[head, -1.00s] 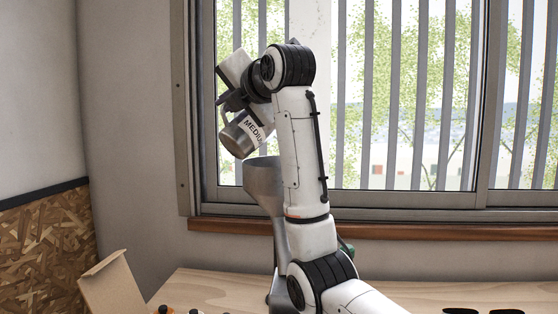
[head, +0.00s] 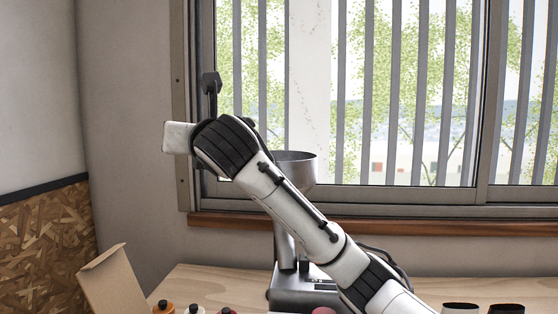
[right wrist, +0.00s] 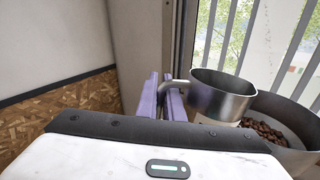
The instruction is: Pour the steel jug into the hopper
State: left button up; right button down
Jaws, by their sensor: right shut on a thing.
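The steel jug (right wrist: 222,94) shows in the right wrist view, its open rim up and roughly level, with no beans visible in the part of its inside that shows. My right gripper (right wrist: 163,92) is shut on its handle at the jug's left side. The hopper (right wrist: 296,110) is just right of the jug and holds brown beans (right wrist: 262,130). In the head view the hopper (head: 300,170) shows right of my right wrist, partly behind my arm. There the jug and the right fingertips are hidden behind my arm. My left gripper is not in view.
The grey machine (head: 290,290) below the hopper stands on a wooden table (head: 205,280). An open cardboard box (head: 112,282) is at the left, with several small capped containers beside it. Dark-topped cups (head: 507,309) are at the lower right. A barred window is behind.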

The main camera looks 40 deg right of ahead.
notch_tip(320, 180, down, 6)
jog(key=a+n+b, duration=0.1)
jog(key=shift+f+n+b, duration=0.15)
jog(key=shift+n+b, duration=0.15)
dwell(1.5)
